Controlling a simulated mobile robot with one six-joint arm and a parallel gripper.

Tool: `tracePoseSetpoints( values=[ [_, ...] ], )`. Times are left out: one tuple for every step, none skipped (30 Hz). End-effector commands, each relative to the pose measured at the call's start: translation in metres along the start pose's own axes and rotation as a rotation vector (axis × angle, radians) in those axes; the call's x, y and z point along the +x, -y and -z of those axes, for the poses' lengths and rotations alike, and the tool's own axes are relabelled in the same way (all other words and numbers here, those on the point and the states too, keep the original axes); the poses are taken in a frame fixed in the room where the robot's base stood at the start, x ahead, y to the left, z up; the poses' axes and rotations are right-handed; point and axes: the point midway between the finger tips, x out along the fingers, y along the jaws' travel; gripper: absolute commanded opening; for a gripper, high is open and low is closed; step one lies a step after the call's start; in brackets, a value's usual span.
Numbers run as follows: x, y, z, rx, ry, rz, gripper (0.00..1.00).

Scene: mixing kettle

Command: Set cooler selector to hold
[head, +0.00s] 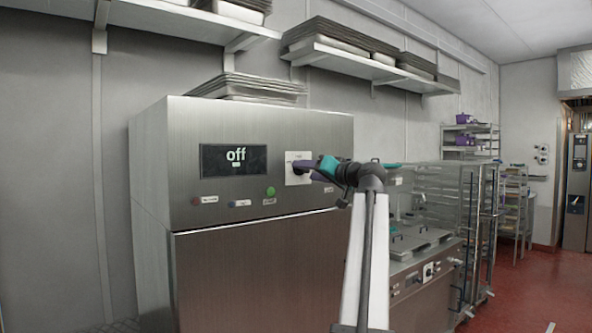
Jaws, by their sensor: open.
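The cooler (262,270) is a tall stainless steel cabinet in the middle of the head view. Its dark display (215,160) reads "off". The selector plate (290,178) is a white square on the upper right of the front panel. My gripper (308,168), with purple and teal parts, is at the plate and hides most of it, including the selector's handle position. The gripper is open. I cannot tell whether its fingers are around the selector or touching it.
A red button (196,201), a blue button (232,204) and a green button (270,191) sit below the display. Trays (250,86) lie on the cooler's top. A steel counter unit (425,285) stands to the right. Red floor (530,285) is clear at far right.

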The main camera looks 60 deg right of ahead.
Motion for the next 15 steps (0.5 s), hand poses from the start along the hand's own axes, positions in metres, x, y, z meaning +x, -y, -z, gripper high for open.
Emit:
tracePoseSetpoints(
  values=[
    [-0.0009, -0.0001, 0.0001, 0.0, 0.0, 0.0, 0.58],
    [-0.0007, -0.0001, 0.0001, 0.0, 0.0, 0.0, 0.58],
    [-0.0004, -0.0001, 0.0001, 0.0, 0.0, 0.0, 0.58],
    [0.0, -0.0001, 0.0002, 0.0, 0.0, 0.0, 0.58],
    [0.0005, -0.0001, 0.0002, 0.0, 0.0, 0.0, 0.58],
    [0.0014, -0.0002, 0.0003, 0.0, 0.0, 0.0, 0.58],
    [0.0021, -0.0002, 0.0003, 0.0, 0.0, 0.0, 0.58],
    [0.0029, -0.0003, 0.0004, 0.0, 0.0, 0.0, 0.58],
    [0.004, -0.0004, 0.0004, 0.0, 0.0, 0.0, 0.58],
    [0.0048, -0.0003, 0.0005, 0.0, 0.0, 0.0, 0.58],
    [0.0056, -0.0004, 0.0005, 0.0, 0.0, 0.0, 0.58],
    [0.0066, -0.0005, 0.0006, 0.0, 0.0, 0.0, 0.58],
    [0.0073, -0.0004, 0.0006, 0.0, 0.0, 0.0, 0.58],
    [0.0081, -0.0005, 0.0007, 0.0, 0.0, 0.0, 0.58],
    [0.0089, -0.0005, 0.0007, 0.0, 0.0, 0.0, 0.58]
  ],
)
